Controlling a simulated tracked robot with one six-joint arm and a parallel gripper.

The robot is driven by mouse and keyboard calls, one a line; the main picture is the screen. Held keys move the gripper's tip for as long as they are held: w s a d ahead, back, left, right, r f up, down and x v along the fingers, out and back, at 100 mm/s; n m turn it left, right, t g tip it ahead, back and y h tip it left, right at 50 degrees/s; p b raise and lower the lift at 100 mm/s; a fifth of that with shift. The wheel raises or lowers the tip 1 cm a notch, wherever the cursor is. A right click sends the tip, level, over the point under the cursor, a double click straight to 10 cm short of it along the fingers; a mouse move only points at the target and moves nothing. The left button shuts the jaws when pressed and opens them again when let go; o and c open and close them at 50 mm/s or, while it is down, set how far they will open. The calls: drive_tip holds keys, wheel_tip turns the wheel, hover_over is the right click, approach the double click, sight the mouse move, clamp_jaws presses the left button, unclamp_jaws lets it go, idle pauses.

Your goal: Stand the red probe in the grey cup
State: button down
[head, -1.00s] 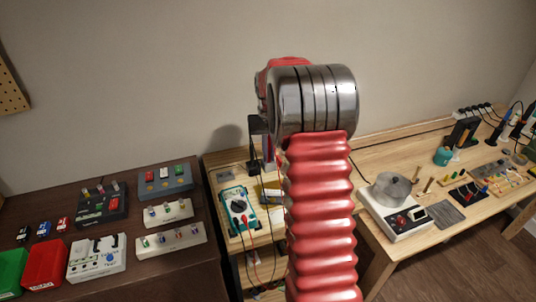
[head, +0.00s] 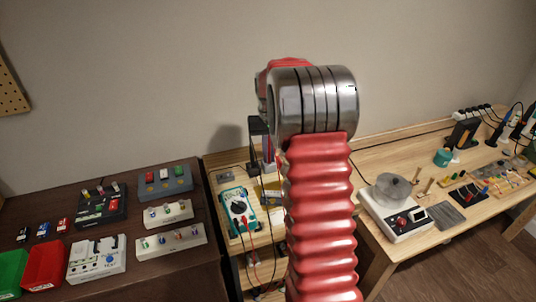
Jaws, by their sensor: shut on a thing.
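My gripper (head: 255,166) hangs in front of the wall, above the small wooden bench, and my red arm partly covers it. It is shut on a thin red piece (head: 268,150), which looks like the red probe; its lower end is hard to make out. A teal multimeter (head: 239,211) lies on the bench below and left of the gripper, with red and black leads running down from it. I cannot make out the grey cup for certain; it may be hidden behind my arm.
At left, a dark table (head: 160,278) bears effect pedals, red and green bins and small parts. At right, a wooden workbench (head: 440,240) holds a glue pot on a white heater (head: 402,222), tools and a power strip.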

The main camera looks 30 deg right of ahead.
drive_tip(key=shift+f, duration=0.2)
drive_tip(key=shift+r, duration=0.3)
idle(0.7)
drive_tip(key=c, duration=1.8)
unclamp_jaws()
drive_tip(key=shift+o, duration=0.6)
drive_tip(key=o, duration=0.3)
drive_tip(key=shift+r, duration=0.1)
drive_tip(key=shift+r, duration=3.4)
